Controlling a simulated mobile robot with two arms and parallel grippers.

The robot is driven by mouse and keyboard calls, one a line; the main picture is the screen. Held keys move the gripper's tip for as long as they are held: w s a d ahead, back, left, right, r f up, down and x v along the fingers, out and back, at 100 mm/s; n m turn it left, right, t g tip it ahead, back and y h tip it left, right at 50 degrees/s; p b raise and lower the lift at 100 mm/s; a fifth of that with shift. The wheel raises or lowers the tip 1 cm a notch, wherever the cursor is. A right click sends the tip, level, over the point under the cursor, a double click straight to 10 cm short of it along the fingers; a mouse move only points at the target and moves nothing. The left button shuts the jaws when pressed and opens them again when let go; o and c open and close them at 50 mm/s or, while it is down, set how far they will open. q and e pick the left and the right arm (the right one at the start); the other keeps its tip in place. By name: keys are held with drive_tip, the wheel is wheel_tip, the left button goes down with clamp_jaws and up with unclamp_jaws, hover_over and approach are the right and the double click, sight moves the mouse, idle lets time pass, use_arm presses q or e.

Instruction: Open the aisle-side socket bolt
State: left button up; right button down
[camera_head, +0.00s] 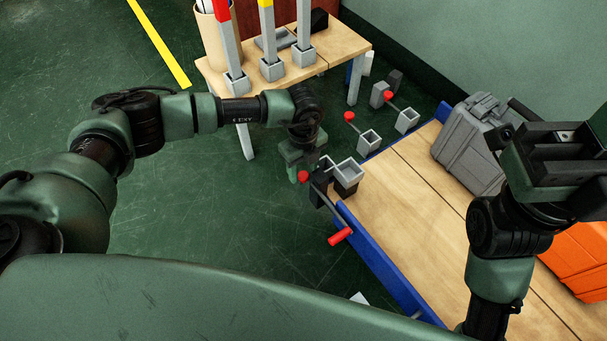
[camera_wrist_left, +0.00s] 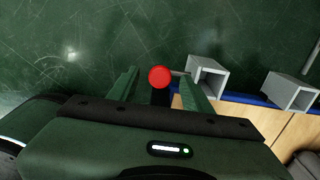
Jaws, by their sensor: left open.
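A bolt with a round red knob (camera_head: 304,176) stands by a grey square socket (camera_head: 348,172) at the near left corner of the wooden bench. I take it as the aisle-side bolt. In the left wrist view the red knob (camera_wrist_left: 160,77) shows between my two green fingers, with a dark part below it. My left gripper (camera_head: 298,160) points down at this knob, open; I cannot tell whether a finger touches it. Part of the bolt is hidden under the gripper. The right arm's end (camera_head: 562,150) is at the right, over the bench; its fingers are not clear.
A red-handled lever (camera_head: 340,237) sticks out at the bench's blue edge (camera_head: 385,265). Two more red knobs (camera_head: 349,115) (camera_head: 388,95) stand by further sockets. A grey case (camera_head: 465,145) and an orange case (camera_head: 580,262) lie on the bench. A small table (camera_head: 340,42) holds three upright bars.

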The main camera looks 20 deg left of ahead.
use_arm(q)
drive_tip(key=shift+f, duration=0.65)
clamp_jaws()
idle(1.0)
